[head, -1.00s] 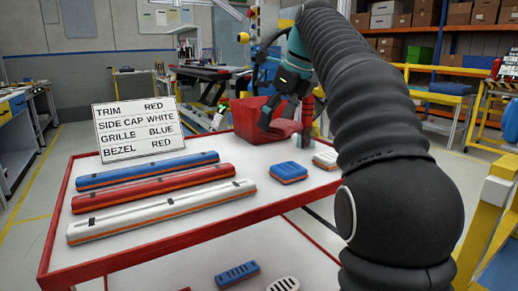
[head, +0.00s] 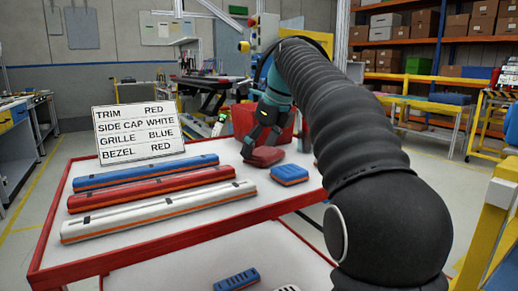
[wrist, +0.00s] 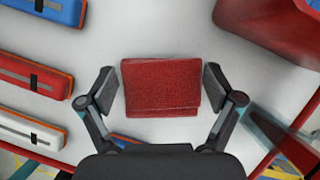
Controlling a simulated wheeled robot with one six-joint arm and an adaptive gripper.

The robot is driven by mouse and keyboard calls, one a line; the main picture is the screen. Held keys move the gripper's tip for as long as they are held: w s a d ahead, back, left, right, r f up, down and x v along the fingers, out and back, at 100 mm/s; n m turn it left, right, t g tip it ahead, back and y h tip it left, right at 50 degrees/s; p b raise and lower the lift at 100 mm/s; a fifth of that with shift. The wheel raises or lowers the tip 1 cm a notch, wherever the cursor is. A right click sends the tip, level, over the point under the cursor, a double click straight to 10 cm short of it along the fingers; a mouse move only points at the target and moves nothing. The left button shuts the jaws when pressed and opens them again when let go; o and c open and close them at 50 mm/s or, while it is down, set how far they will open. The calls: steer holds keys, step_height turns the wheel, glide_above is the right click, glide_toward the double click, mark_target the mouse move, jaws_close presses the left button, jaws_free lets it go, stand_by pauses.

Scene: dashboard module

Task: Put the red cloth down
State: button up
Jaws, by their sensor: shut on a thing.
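The folded red cloth (head: 265,157) is in my gripper (head: 262,143) in the head view, low over the white table top (head: 227,215); I cannot tell whether it touches the surface. In the wrist view the cloth (wrist: 161,92) lies flat between my two fingers (wrist: 160,82), one at its left edge and one at its right edge. My gripper is shut on it. The cloth's underside is hidden.
A red bin (head: 242,118) stands behind the cloth. Blue (head: 140,172), red (head: 150,188) and white (head: 160,210) bars lie to the left. A blue part (head: 289,174) lies close in front on the right. A sign (head: 138,132) stands at the back left.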

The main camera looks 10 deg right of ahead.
steer(key=shift+f, duration=0.1)
steer(key=o, duration=0.7)
steer(key=p+v, duration=0.4)
steer(key=v, duration=0.8)
steer(key=shift+w+p, duration=0.1)
steer(key=shift+p, duration=0.2)
